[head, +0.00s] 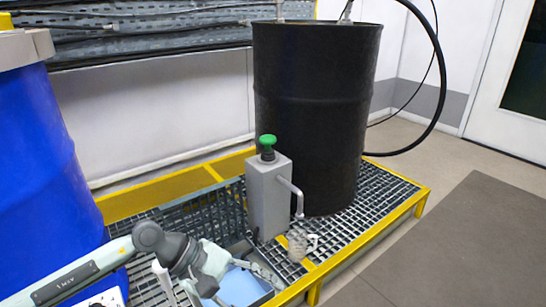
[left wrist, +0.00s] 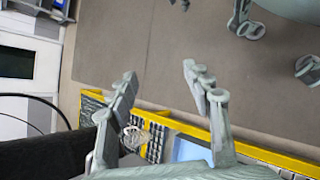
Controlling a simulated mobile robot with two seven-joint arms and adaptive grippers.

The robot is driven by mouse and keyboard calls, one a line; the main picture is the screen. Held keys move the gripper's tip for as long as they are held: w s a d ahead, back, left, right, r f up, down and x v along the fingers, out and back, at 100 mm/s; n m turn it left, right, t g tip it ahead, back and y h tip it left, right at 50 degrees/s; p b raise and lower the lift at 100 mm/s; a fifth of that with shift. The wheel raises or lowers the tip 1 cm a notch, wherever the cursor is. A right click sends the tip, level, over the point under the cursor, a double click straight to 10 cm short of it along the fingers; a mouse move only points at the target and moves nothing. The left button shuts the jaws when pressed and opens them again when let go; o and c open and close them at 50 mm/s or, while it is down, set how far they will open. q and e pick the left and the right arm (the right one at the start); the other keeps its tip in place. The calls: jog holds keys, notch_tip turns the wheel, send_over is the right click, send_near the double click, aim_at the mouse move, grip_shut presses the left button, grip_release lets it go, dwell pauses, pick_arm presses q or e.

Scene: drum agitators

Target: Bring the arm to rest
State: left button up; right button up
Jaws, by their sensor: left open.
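My left arm comes in from the lower left of the head view. Its gripper (head: 268,277) hangs low over the grating, near a clear jug (head: 298,246). In the left wrist view the two fingers of this gripper (left wrist: 163,82) stand wide apart with nothing between them. The jug also shows in the left wrist view (left wrist: 136,138), beyond the left finger and apart from it. Grey-green parts at the upper right of the left wrist view look like pieces of my other arm, but its jaws are not clear.
A grey dispenser box (head: 268,195) with a green knob stands before a black drum (head: 315,110). A blue drum (head: 45,170) stands left. The yellow-edged grating (head: 385,200) lies under them. A light-blue bin (head: 240,288) is beside my gripper. The dark mat (head: 460,245) is clear.

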pick_arm(q)
jog(key=w+d+r+n+t+h, duration=0.35)
jog(key=d+r+n+h, duration=0.35)
jog(key=r+n, duration=0.25)
jog(key=w+a+r+n+t+y, duration=0.35)
jog(key=w+a+n+t, duration=0.4)
jog(key=n+t, duration=0.7)
jog(key=w+a+f+n+g+y, duration=0.1)
jog(key=a+f+n+g+y, duration=0.2)
jog(key=a+f+n+y, duration=1.65)
jog(key=s+a+f+n+g+h, duration=0.2)
jog(key=s+f+n+g, duration=0.3)
jog(key=s+f+n, duration=0.3)
jog(key=s+a+f+n+g+h, duration=0.2)
jog(key=s+f+n+g, duration=0.4)
jog(key=s, duration=1)
notch_tip(320, 180, down, 4)
jog(key=n, duration=0.3)
jog(key=shift+s+a+g+h, duration=0.25)
jog(key=shift+s+g+h, duration=0.05)
jog(key=shift+h, duration=0.1)
